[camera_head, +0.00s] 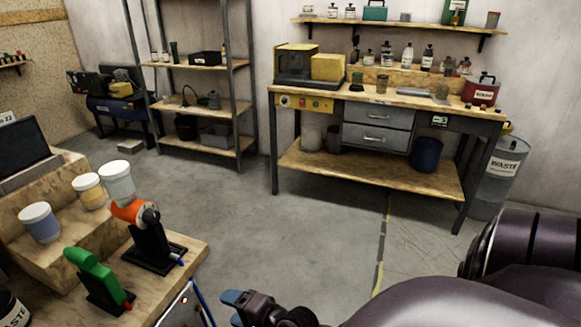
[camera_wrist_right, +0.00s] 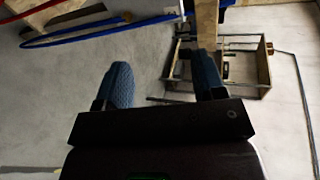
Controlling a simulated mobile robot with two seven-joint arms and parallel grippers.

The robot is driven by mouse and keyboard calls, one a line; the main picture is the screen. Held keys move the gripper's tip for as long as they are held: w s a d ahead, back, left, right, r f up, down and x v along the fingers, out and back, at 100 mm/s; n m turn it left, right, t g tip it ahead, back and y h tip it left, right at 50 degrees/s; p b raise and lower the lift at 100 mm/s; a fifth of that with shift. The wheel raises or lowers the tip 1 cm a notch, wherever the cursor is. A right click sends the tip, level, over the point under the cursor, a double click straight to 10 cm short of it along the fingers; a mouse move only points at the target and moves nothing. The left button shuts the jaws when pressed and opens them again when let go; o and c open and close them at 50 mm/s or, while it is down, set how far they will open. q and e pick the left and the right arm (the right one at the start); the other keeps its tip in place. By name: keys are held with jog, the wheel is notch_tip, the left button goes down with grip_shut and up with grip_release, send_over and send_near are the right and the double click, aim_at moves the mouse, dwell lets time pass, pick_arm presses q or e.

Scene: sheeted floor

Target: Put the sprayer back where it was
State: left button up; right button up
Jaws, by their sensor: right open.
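An orange sprayer (camera_head: 130,212) sits on a black stand (camera_head: 155,252) on the wooden bench at the left. A green sprayer-like tool (camera_head: 92,268) sits on another black stand (camera_head: 108,295) nearer to me. I cannot tell which one the task means. My right gripper (camera_head: 236,300) is at the bottom of the head view, to the right of the bench and apart from both tools. In the right wrist view its two blue fingers (camera_wrist_right: 165,82) are open with nothing between them. My left gripper is not in view.
White-lidded jars (camera_head: 89,191) and a dark screen (camera_head: 20,147) stand on the left bench. Red and blue hoses (camera_wrist_right: 100,30) show in the right wrist view. A workbench (camera_head: 300,165) and a metal shelf (camera_head: 200,105) stand at the back. The middle floor is clear.

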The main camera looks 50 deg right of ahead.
jog(key=s+d+f+n+g+h, duration=0.1)
jog(key=s+f+n, duration=0.2)
jog(key=s+n, duration=0.4)
jog(key=s+d+f+n+g+h, duration=0.1)
jog(key=s+f+n+g+h, duration=0.1)
jog(key=s+n, duration=0.5)
jog(key=f+n, duration=0.1)
jog(key=n, duration=0.2)
jog(key=shift+s+f+n, duration=0.3)
jog(key=shift+s, duration=0.05)
